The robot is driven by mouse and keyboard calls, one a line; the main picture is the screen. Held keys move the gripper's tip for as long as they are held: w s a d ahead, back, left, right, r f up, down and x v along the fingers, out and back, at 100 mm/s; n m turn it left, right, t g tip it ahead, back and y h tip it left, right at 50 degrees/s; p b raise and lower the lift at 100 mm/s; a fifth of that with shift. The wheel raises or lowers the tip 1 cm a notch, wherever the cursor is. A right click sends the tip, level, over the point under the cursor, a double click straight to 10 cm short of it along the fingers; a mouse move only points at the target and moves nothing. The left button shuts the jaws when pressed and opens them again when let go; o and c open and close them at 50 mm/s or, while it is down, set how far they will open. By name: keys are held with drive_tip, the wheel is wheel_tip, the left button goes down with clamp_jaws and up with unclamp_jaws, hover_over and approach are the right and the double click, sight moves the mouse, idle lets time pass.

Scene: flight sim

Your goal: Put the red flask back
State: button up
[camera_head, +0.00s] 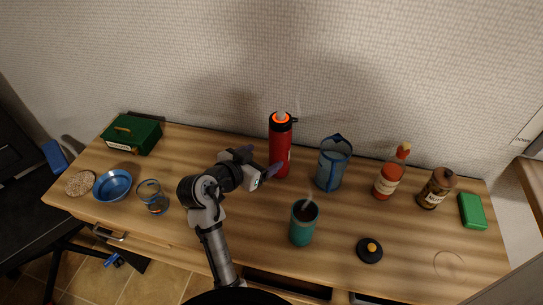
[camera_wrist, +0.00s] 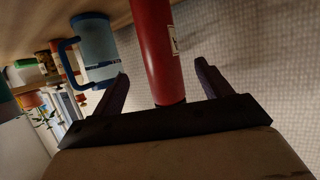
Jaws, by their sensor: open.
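The red flask (camera_head: 281,152) stands upright near the back of the wooden table, by the wall. It has a black top with a glowing orange ring and a pale label on its side. My gripper (camera_head: 260,162) is open and empty just left of the flask, with its fingers toward it. In the wrist view, which looks upside down, the red flask (camera_wrist: 158,45) shows between the two spread fingers of my gripper (camera_wrist: 163,73). Its dark top is partly hidden by the gripper body. I cannot tell whether a finger touches it.
A blue pitcher (camera_head: 331,167) stands right of the flask, and a steaming green mug (camera_head: 303,228) nearer the front. Farther right are a sauce bottle (camera_head: 386,185), a brown bottle (camera_head: 436,190) and a black lid (camera_head: 369,254). A glass (camera_head: 153,198) and blue bowl (camera_head: 112,186) stand left.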

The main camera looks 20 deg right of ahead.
drive_tip(key=shift+b+v, duration=0.45)
drive_tip(key=shift+v, duration=1.85)
